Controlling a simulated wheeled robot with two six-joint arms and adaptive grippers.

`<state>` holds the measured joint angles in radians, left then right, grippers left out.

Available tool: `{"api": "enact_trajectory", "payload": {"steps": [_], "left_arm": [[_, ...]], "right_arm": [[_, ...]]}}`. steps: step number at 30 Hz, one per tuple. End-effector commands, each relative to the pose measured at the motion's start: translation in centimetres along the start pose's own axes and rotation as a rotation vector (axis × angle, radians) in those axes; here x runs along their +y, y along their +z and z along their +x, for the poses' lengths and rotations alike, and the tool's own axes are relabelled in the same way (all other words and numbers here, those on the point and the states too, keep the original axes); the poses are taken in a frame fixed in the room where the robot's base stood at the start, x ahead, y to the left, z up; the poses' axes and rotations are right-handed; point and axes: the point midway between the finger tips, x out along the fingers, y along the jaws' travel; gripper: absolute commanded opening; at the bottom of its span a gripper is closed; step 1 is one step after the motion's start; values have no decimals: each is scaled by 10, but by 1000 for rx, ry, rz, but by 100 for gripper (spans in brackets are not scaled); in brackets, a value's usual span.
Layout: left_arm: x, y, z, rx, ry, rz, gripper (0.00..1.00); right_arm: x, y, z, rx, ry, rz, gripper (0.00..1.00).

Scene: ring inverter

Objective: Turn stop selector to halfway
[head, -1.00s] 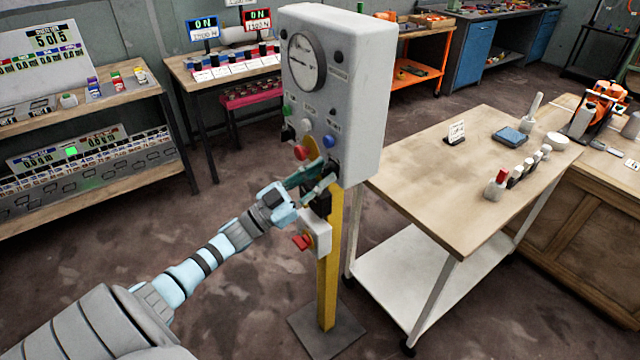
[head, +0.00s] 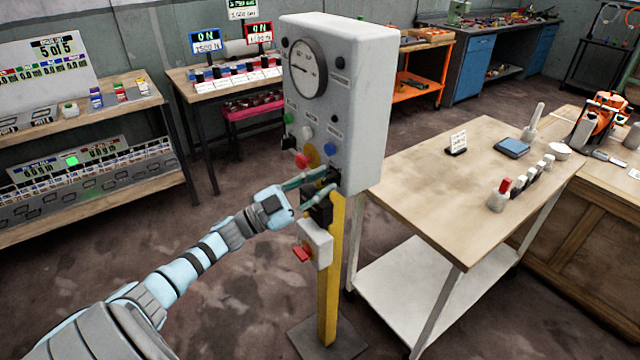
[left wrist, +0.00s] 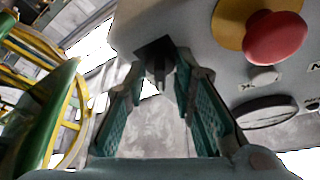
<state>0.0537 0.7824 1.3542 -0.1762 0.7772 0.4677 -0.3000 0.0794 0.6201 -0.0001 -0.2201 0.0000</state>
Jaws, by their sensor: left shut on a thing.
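The grey control box (head: 352,110) stands on a yellow post. A black selector knob (head: 334,174) sits low on the right of its front face, under the blue button (head: 331,147). My left gripper (head: 328,183) reaches in from the left and is shut on this knob. In the left wrist view the knob (left wrist: 157,62) sits between the green-padded fingertips (left wrist: 160,72). Its pointer angle is hard to read, and the fingers partly cover it. My right gripper is out of view.
A red mushroom button (head: 302,160) on a yellow disc is close to the upper finger. A small box with a red switch (head: 315,243) hangs on the post below. A wooden-topped cart (head: 440,195) stands to the right.

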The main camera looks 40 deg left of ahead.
Motion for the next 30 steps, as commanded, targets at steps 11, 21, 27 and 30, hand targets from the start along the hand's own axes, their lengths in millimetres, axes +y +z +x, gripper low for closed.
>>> {"api": "enact_trajectory", "payload": {"steps": [11, 21, 27, 30], "left_arm": [[0, 0, -1, 0, 0, -1, 28], [1, 1, -72, -6, 4, -4, 28], [0, 1, -113, -3, 1, -1, 28], [0, 0, -120, 0, 1, -1, 28]], "right_arm": [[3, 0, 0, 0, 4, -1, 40], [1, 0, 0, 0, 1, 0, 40], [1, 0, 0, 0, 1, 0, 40], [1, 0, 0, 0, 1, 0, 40]]}}
